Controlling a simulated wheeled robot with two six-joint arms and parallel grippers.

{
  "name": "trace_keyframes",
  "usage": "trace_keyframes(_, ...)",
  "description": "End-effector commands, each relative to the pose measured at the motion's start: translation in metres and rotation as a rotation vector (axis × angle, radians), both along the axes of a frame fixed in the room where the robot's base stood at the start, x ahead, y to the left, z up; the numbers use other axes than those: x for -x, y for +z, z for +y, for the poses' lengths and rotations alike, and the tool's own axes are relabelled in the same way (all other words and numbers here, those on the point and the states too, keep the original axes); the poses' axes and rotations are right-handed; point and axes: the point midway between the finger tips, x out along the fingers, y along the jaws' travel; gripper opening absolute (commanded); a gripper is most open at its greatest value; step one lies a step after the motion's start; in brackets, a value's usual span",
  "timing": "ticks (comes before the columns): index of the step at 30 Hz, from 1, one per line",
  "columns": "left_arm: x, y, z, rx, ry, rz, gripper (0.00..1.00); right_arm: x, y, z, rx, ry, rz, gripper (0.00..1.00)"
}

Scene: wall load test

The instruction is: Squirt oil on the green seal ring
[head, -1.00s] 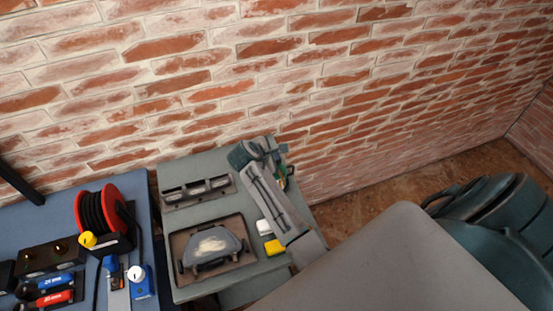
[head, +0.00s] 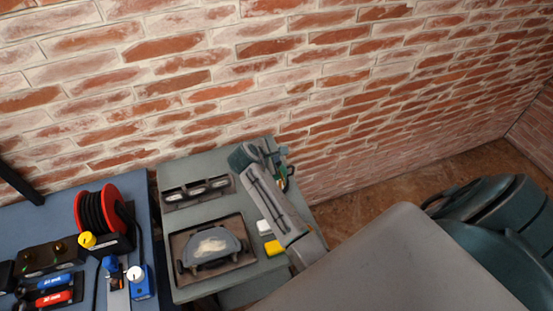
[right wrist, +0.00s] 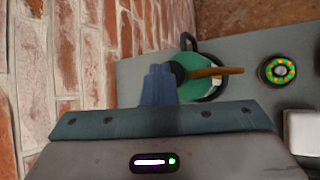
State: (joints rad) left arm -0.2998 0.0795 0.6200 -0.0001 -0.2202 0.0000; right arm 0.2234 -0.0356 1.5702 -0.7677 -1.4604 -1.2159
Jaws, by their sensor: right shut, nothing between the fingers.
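A green can (right wrist: 190,86) with a brown spout and dark handle, likely the oil can, stands on the grey bench top in the right wrist view. My right gripper (right wrist: 158,84) is shut and empty, its fingers in front of the can's left side and hiding part of it. Whether they touch it I cannot tell. A dark round piece with a green ring (right wrist: 279,71) and orange dots lies right of the can. In the head view my right gripper (head: 268,150) is over the bench's back right corner, mostly hiding the green items there. My left gripper is out of view.
The grey bench (head: 215,210) stands against the brick wall (head: 300,100). A blue table with a red cable reel (head: 102,211) is at left.

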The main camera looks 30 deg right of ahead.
Motion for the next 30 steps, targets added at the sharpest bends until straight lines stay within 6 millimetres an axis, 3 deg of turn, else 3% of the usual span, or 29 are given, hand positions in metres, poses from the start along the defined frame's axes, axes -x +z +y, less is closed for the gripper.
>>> trace_keyframes(7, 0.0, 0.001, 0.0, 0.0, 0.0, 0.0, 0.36, 0.0, 0.003, 0.0, 0.0, -0.001, 0.001, 0.0)
trace_keyframes(19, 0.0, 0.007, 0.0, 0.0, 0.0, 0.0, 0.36, 0.0, 0.026, 0.0, 0.0, 0.0, 0.0, 0.0)
trace_keyframes(30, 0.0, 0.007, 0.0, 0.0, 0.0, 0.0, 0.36, 0.0, 0.028, 0.0, 0.0, 0.0, 0.0, 0.0)
